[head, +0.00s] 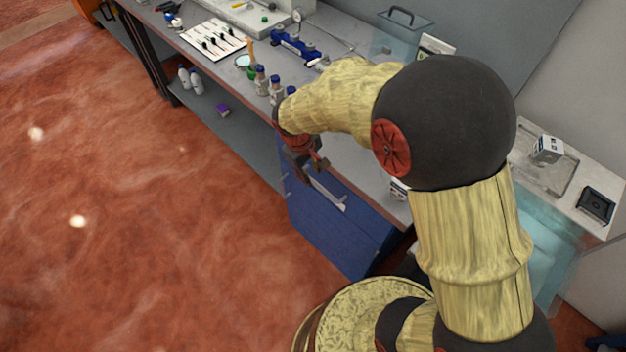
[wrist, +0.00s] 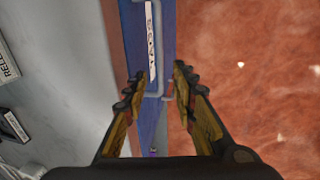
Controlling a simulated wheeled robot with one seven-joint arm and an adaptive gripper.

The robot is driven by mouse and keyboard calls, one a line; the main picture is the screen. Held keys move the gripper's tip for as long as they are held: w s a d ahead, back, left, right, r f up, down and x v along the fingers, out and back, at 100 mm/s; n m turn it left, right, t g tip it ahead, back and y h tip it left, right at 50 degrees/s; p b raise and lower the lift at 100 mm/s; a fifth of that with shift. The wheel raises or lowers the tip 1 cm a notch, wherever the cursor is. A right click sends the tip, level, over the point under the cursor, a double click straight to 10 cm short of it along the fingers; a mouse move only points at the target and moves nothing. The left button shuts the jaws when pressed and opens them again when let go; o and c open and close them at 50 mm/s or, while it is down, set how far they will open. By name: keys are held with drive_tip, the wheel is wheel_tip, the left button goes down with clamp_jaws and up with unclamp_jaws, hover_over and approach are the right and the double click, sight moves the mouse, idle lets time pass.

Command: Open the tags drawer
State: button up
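A blue drawer cabinet (head: 335,235) stands under the workbench. A pale bar handle (head: 325,192) runs along its upper front. My gripper (head: 312,168) is just above the cabinet's upper front edge, close to the handle. In the wrist view my gripper (wrist: 158,85) is open, with its fingers on either side of the blue front (wrist: 167,45). A grey handle (wrist: 161,75) lies between or just beyond the fingertips; contact cannot be told. A white label strip (wrist: 151,45) with dark lettering is on the blue front, too blurred to read surely.
The bench top (head: 225,60) holds bottles (head: 262,80), a white tool tray (head: 212,40) and a blue device (head: 295,48). A lower shelf (head: 225,125) holds white bottles and a purple box. The red floor (head: 130,220) before the cabinet is clear.

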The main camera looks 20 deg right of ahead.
sight(314, 182)
drive_tip(key=b+x, duration=0.1)
drive_tip(key=x, duration=0.4)
drive_tip(key=shift+f, duration=0.1)
drive_tip(key=shift+c, duration=0.4)
clamp_jaws()
idle(0.4)
